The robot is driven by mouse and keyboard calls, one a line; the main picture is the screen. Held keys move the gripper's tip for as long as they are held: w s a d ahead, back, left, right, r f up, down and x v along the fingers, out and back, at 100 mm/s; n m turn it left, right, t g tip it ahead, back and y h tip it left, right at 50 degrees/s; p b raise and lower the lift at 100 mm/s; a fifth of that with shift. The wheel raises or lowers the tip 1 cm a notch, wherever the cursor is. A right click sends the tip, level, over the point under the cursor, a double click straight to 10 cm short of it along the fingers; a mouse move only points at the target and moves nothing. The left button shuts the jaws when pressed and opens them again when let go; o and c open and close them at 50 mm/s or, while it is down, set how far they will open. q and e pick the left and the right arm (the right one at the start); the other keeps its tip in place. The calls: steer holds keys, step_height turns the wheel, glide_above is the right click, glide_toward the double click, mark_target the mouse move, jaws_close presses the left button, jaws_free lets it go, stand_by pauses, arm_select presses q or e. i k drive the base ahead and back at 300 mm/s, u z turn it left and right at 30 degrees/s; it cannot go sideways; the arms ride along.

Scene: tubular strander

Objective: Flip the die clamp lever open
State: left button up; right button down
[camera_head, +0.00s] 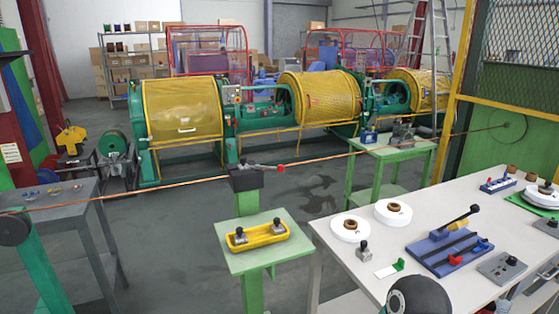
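The die clamp appears to be the dark block (246,177) on top of a green post in the middle of the view. A small lever with a red knob (281,168) lies across its top and points to the right, roughly level. A copper-coloured wire (150,186) runs across the view and passes at the block. The die inside is too small or hidden to make out. Neither of my grippers is in view. A dark rounded part at the bottom edge, right of centre, may be one of my arm links.
A small green stand (262,266) in front of the post holds a yellow tray (231,247) with small parts. A white table (335,242) with tools and white discs fills the right. A grey table (85,210) stands left. Yellow-caged machines (182,110) stand behind.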

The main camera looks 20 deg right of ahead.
mark_target(281, 169)
steer(key=i, duration=0.85)
steer(key=u, duration=0.05)
